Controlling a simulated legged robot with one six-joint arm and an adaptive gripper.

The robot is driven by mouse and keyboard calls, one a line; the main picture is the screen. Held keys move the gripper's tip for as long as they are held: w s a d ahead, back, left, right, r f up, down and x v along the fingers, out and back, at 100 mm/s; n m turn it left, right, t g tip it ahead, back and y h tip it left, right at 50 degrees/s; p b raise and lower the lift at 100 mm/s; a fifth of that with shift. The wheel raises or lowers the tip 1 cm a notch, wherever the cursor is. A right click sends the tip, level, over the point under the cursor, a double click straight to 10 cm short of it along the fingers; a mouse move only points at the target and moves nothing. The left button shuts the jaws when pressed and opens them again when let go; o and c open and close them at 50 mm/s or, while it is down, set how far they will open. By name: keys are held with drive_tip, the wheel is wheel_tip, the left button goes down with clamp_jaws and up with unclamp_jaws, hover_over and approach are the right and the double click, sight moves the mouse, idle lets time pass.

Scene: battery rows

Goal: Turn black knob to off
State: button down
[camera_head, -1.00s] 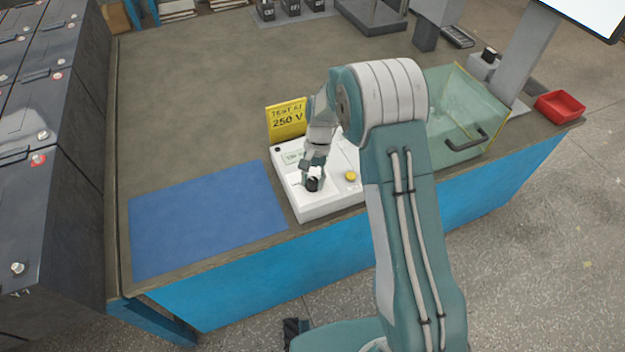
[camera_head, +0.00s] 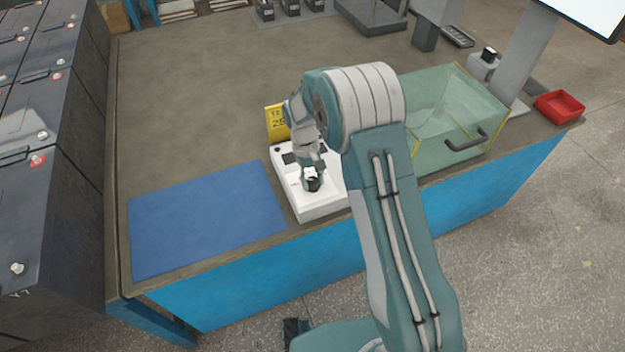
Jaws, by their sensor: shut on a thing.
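A white test box (camera_head: 318,208) stands near the front edge of the bench, right of the blue mat. The black knob (camera_head: 313,185) sits on the box's top face. My gripper (camera_head: 311,176) is over the knob from above and is shut on it. The fingers hide part of the knob, and I cannot read which position it points to. A dark display (camera_head: 290,159) shows at the box's left rear, partly covered by my gripper. My arm hides the box's right side.
The blue mat (camera_head: 205,220) lies bare at the left. A yellow sign (camera_head: 276,124) stands behind the box, partly hidden by my arm. A clear guard box with a black handle (camera_head: 466,138) and a red tray (camera_head: 559,106) are at the right. The bench's rear middle is clear.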

drive_tip(key=shift+w, duration=0.2)
idle(0.4)
drive_tip(key=shift+c, duration=1.3)
unclamp_jaws()
drive_tip(key=shift+a, duration=0.1)
drive_tip(key=v, duration=1.2)
drive_tip(key=shift+a+f, duration=0.1)
